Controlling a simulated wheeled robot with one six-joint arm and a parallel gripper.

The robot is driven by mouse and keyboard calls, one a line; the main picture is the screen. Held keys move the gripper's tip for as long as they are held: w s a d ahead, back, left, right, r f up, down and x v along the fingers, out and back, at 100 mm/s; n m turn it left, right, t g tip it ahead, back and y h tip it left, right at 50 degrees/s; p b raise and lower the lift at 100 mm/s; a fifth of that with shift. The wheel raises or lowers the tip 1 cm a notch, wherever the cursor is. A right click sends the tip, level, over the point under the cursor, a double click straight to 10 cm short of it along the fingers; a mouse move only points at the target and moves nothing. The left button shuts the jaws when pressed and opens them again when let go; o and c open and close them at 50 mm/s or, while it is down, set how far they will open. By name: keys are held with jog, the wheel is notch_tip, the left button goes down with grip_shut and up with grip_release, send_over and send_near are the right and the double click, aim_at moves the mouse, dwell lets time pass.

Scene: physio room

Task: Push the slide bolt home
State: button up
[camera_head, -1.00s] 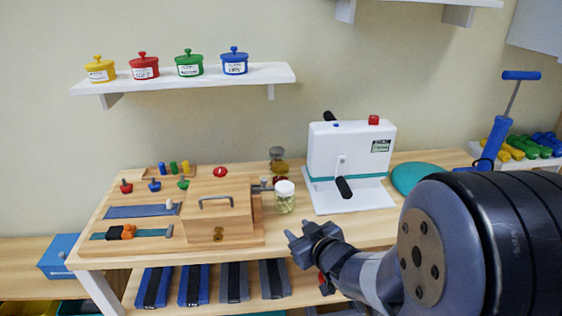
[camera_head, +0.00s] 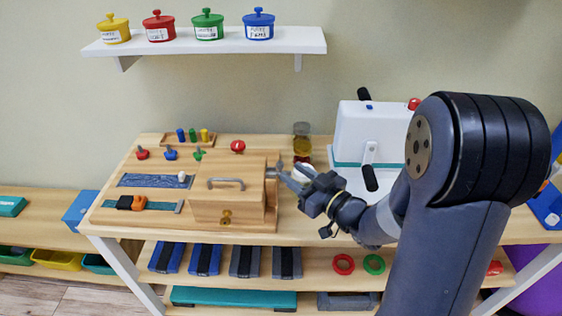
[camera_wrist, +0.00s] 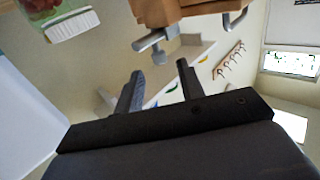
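The slide bolt (camera_head: 272,172) is a grey metal rod with a knob, on the right side of the wooden latch box (camera_head: 226,205). In the wrist view the bolt (camera_wrist: 150,40) sticks out from the wooden block (camera_wrist: 175,10), with its knob hanging toward my fingers. My gripper (camera_head: 291,175) is just right of the bolt in the head view. In the wrist view my gripper (camera_wrist: 160,78) is open and empty, its two dark fingers apart and pointing at the bolt. The knob lies ahead of the gap between them. I see no clear contact.
A white machine (camera_head: 372,132) stands to the right. A jar (camera_head: 301,142) stands behind. A metal handle (camera_head: 226,181) tops the box.

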aim_at(283, 166)
jog(key=x, duration=0.5)
jog(key=shift+w+a+p, duration=0.25)
jog(key=shift+a+p, duration=0.05)
jog(key=shift+c, duration=0.3)
grip_shut()
